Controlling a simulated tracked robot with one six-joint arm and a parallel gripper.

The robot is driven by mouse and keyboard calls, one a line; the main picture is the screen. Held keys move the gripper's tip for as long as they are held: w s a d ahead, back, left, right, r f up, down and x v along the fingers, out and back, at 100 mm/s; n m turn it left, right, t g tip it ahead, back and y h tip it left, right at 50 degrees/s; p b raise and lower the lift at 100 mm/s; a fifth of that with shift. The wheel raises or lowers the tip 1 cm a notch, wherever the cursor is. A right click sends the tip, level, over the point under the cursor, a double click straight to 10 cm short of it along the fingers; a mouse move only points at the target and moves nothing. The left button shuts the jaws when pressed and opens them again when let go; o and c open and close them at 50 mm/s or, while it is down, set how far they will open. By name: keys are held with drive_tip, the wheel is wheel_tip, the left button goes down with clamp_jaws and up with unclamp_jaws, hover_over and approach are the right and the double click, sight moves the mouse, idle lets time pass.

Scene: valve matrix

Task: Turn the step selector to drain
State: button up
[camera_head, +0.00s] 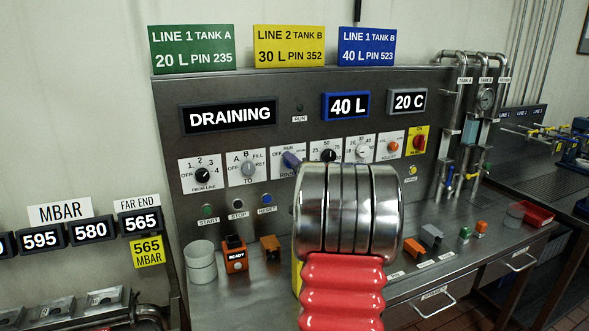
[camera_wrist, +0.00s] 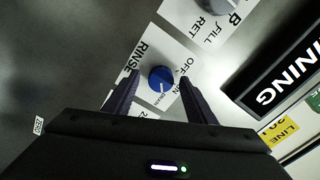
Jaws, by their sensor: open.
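The step selector (camera_head: 291,160) is a blue knob on a white plate in the control panel, partly hidden by my arm in the head view. In the wrist view the blue knob (camera_wrist: 161,76) shows whole, with OFF and RINSE lettering beside it and small lettering just below it. A white mark on the knob runs toward its lower edge, near that small lettering. My gripper (camera_wrist: 158,78) is open, with one dark finger on each side of the knob. I cannot tell whether either finger touches it. The panel display (camera_head: 228,115) reads DRAINING.
The TO knob (camera_head: 248,169) sits left of the selector, and a black knob (camera_head: 327,155) right of it. START, STOP and RESET buttons (camera_head: 237,204) lie below. A white cup (camera_head: 201,266) and an orange READY block (camera_head: 235,259) stand on the bench.

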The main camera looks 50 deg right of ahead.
drive_tip(key=v, duration=1.3)
drive_tip(key=shift+s+a, duration=0.2)
drive_tip(key=shift+s, duration=0.1)
drive_tip(key=shift+f, duration=0.1)
drive_tip(key=w+a+n+g+y, duration=0.1)
drive_tip(key=w+a+n+g, duration=0.2)
drive_tip(key=a, duration=0.8)
drive_tip(key=w+a+n+g+y, duration=0.1)
drive_tip(key=w+a+n, duration=0.25)
drive_tip(key=a, duration=0.85)
drive_tip(key=s+a+f+n+g+y, duration=0.2)
drive_tip(key=s+a+f+n, duration=0.1)
drive_tip(key=a, duration=0.6)
drive_tip(key=s+a+f+n+g+y, duration=0.2)
drive_tip(key=s+a+n, duration=0.3)
drive_tip(key=a, duration=0.5)
drive_tip(key=s+a+f+n+g+y, duration=0.1)
drive_tip(key=s+a+f+n+y, duration=0.2)
drive_tip(key=s+a, duration=0.5)
drive_tip(key=shift+a+f+n+g, duration=0.4)
drive_tip(key=shift+a+f+n, duration=0.25)
drive_tip(key=shift+a, duration=0.15)
